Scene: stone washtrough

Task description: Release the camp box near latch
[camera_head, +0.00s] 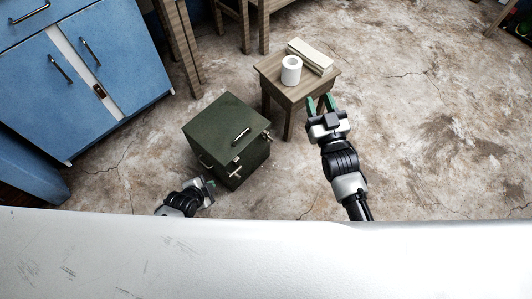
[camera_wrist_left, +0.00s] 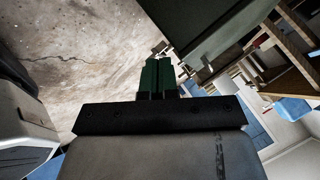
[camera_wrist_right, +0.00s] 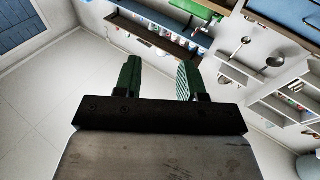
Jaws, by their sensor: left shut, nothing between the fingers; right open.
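The dark green camp box (camera_head: 222,125) stands on the floor with its lid down and a pale handle (camera_head: 241,135) on top. Its near latch (camera_head: 236,173) and far latch (camera_head: 266,137) are small pale pieces on the right-hand side. My left gripper (camera_head: 209,184) is low beside the box's near side, shut and empty, apart from the near latch.
A small wooden stool (camera_head: 325,84) holds a white roll (camera_head: 291,70) and a pale block (camera_head: 310,55), just beyond my right gripper. Blue cabinets (camera_head: 50,80) stand at the left.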

